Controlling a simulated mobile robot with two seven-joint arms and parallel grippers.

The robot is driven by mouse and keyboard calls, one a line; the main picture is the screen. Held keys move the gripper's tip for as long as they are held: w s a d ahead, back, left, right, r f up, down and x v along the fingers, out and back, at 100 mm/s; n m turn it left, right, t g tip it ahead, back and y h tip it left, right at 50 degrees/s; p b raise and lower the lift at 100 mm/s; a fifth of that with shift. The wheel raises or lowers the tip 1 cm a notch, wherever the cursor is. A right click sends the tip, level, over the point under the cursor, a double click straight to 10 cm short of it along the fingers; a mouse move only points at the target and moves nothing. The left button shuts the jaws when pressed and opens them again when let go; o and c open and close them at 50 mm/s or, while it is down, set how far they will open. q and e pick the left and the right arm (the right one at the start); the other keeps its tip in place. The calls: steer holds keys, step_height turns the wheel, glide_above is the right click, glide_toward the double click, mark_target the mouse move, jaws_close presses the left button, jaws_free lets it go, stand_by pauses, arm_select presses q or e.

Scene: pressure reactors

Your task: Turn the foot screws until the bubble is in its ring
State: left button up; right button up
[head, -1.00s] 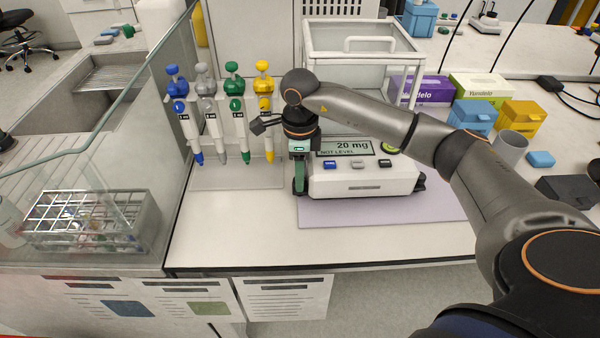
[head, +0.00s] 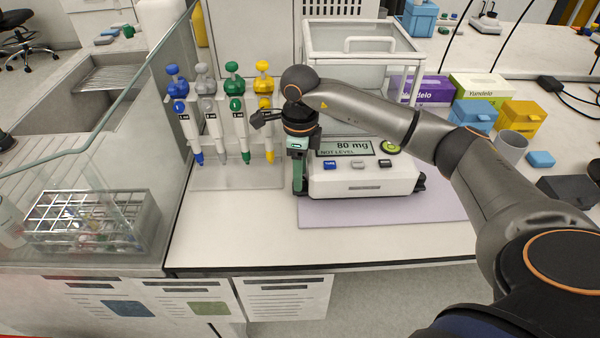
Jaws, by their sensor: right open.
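The white balance (head: 362,181) stands on a pale purple mat (head: 400,210). Its display (head: 345,148) reads "80 mg" and "NOT LEVEL". The round green bubble level (head: 390,147) is at the right of the display; the bubble's exact place in its ring is too small to tell. A black foot screw (head: 420,182) shows at the balance's right front corner. My right gripper (head: 299,190) points down at the left front corner, with its jaws open. It hides the foot screw there. My left gripper is out of view.
A stand with several coloured pipettes (head: 234,110) is close to the left of my right gripper. A glass draft shield (head: 360,50) rises behind. Blue box (head: 473,112), yellow box (head: 521,118) and grey cup (head: 511,145) stand right. The front bench strip is clear.

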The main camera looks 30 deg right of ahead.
step_height(320, 180, up, 12)
stand_by(0.4)
steer(key=shift+f, duration=0.1)
stand_by(0.3)
